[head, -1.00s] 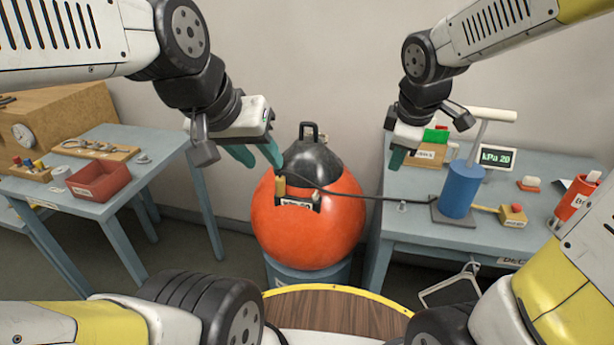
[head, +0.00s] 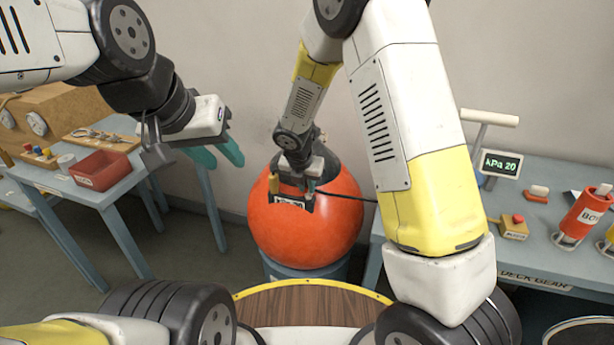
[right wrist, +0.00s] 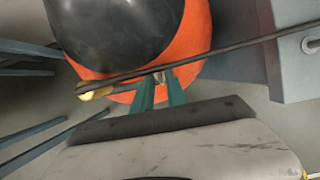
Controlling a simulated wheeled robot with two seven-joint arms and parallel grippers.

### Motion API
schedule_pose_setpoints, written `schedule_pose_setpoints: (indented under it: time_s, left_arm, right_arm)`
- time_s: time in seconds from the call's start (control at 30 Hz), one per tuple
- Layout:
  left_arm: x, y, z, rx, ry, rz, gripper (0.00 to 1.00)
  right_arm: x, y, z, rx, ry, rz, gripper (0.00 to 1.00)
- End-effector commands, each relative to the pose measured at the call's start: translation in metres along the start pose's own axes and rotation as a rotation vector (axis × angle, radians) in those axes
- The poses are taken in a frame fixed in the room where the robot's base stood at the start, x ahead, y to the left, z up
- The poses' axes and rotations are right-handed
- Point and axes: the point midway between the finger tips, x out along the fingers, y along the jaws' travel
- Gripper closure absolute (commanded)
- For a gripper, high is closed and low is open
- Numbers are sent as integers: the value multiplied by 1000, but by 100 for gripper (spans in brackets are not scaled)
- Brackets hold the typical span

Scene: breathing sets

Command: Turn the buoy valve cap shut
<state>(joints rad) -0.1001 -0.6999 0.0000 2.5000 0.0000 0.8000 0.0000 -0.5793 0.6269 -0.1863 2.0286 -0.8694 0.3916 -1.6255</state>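The orange buoy (head: 306,232) with its dark top stands in the middle, on a blue-grey drum. On its front is a block with a small label and a brass fitting (head: 274,184). My right gripper (head: 308,184) is at this block and hides its right side in the head view. My left gripper (head: 222,155) is open and empty, left of the buoy.
A dark hose (right wrist: 190,58) runs from the brass fitting across the buoy. The right table holds a gauge reading kPa 20 (head: 500,164), a red-button box (head: 513,228) and a red canister (head: 580,218). The left table holds a red tray (head: 101,170).

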Motion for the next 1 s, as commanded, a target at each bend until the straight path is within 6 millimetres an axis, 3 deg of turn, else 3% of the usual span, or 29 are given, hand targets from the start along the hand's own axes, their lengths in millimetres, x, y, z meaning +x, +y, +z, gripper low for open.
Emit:
schedule_pose_setpoints:
  time_s: [0.1,0.27,0.5,0.63,1.0]
  left_arm:
    - [0,0,0,0,0,0,64]
    - [0,0,0,0,0,0,64]
    - [0,0,0,0,0,0,64]
    - [0,0,0,0,0,0,64]
    - [0,0,0,0,0,0,64]
  right_arm:
    - [16,0,0,-1,0,-2,83]
    - [26,0,0,0,0,0,83]
    - [27,0,0,2,0,0,83]
    - [27,0,0,2,0,0,100]
    - [26,0,0,19,0,-6,100]
